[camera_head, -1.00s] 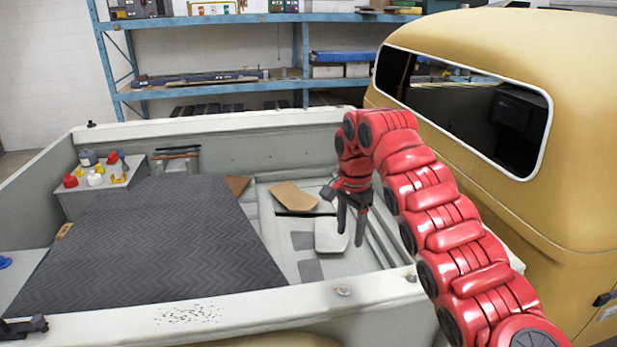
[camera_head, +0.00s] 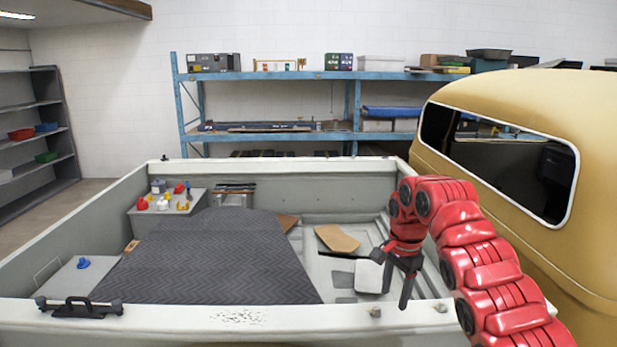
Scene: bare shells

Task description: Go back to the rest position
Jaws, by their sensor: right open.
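A brown cardboard-like piece (camera_head: 336,239) lies further back. My left gripper is not in view.
A dark patterned mat (camera_head: 215,260) covers the bed's middle. Several small bottles and caps stand on a grey box (camera_head: 178,207) at the back left. The yellow cab (camera_head: 530,110) rises close on the right. Blue shelving (camera_head: 290,137) stands behind.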

